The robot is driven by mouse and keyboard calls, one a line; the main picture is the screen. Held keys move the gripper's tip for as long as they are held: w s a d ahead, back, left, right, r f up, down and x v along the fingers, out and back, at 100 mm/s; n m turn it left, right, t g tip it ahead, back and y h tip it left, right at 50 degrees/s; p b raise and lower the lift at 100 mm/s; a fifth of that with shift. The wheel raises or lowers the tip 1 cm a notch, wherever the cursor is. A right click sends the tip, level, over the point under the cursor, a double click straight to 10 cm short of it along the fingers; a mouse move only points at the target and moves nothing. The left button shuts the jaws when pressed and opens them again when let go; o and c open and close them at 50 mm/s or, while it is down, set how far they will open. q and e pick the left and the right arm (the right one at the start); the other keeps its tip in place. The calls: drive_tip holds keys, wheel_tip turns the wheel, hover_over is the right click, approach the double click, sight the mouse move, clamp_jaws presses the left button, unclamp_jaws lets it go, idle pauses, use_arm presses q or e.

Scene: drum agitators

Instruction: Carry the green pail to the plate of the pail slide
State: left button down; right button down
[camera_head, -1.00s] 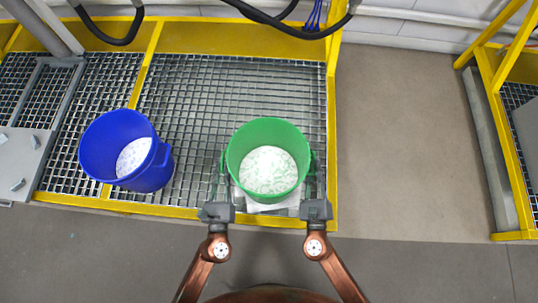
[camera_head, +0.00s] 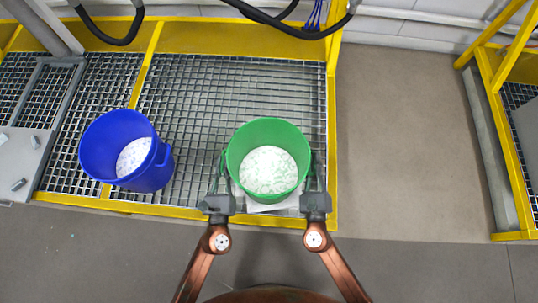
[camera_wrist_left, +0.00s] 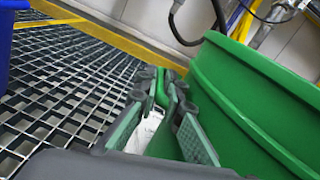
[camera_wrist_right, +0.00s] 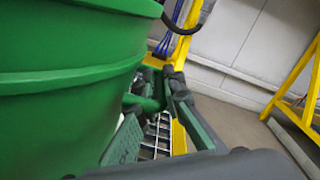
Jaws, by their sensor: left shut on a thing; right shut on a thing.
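The green pail (camera_head: 265,132) stands upright near the front right corner of the grating, with a pale granular load inside. My left gripper (camera_head: 222,172) is at its left side and my right gripper (camera_head: 314,172) at its right side. In the left wrist view my left gripper (camera_wrist_left: 172,85) is shut on a green handle at the pail wall (camera_wrist_left: 250,100). In the right wrist view my right gripper (camera_wrist_right: 162,92) is shut on the other handle. A pale flat plate (camera_head: 272,207) shows partly below the pail; I cannot tell whether they touch.
A blue pail (camera_head: 150,180) with a similar load stands to the left on the grating (camera_head: 200,90). Yellow rails (camera_head: 331,130) edge the platform. Dark hoses (camera_head: 290,27) hang at the back. Bare floor (camera_head: 400,140) lies to the right, before another yellow frame.

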idle(0.6)
